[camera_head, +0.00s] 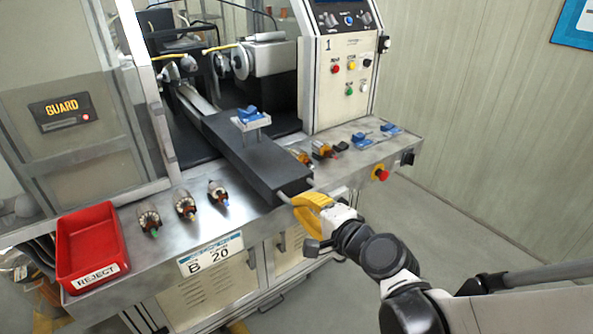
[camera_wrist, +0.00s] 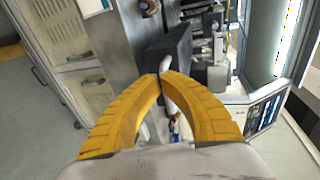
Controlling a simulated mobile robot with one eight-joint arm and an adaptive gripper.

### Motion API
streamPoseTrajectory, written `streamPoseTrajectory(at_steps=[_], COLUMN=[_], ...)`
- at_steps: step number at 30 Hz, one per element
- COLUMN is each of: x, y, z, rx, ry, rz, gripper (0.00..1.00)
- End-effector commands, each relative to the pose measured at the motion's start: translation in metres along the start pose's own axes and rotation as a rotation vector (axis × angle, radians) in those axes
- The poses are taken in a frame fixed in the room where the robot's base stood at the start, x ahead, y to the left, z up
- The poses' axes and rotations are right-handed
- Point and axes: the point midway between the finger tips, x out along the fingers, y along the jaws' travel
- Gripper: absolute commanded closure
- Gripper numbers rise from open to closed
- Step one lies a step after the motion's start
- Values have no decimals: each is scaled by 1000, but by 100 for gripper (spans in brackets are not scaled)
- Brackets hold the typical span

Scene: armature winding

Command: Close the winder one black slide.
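The winder one black slide (camera_head: 252,156) is a long dark flat tray. It is drawn out toward the front edge of the bench, with its front end close to that edge. In the wrist view the dark slide (camera_wrist: 168,45) shows just beyond my fingertips. A pale handle (camera_wrist: 165,64) is at its front end. My gripper (camera_head: 296,201) has yellow fingers and is at the handle; in the wrist view its fingertips (camera_wrist: 162,77) are drawn together around the handle's near end. The fingers hide part of the handle. A blue-topped fixture (camera_head: 250,118) stands on the slide.
A red reject bin (camera_head: 92,245) is at the bench's left. Several armatures (camera_head: 186,204) lie left of the slide, others (camera_head: 324,150) right of it. A red stop button (camera_head: 381,174) is on the bench front. The winder's control panel (camera_head: 343,65) stands behind.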

Motion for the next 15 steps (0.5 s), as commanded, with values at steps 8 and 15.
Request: streamPoseTrajectory(at_steps=[8,15], x=[0,12], y=[0,-3], z=[0,1], rx=[0,-1], ry=[0,-1], rz=[0,0], gripper=[100,100])
